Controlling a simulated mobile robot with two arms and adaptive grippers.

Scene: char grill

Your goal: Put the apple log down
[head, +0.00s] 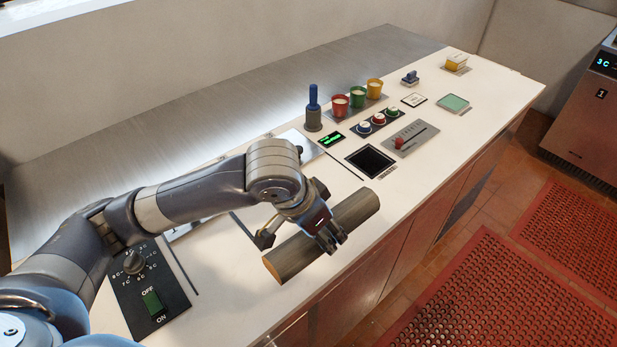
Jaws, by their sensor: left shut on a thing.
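The apple log (292,260) is a greyish-brown split piece of wood with a paler cut end at its lower left. It lies at a slant over the front edge of the white counter. My left gripper (332,238) is shut around the middle of the log from above, with its dark fingers hiding part of it. I cannot tell whether the log touches the counter or is held just above it. My right gripper is not in view.
On the counter (455,141) are a dark square inset (370,160), a slider panel (411,139), a button panel (378,122), coloured cups (358,97) and a blue-handled tool (313,107). A black knob panel (150,290) is at left. Red mats (480,290) cover the floor.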

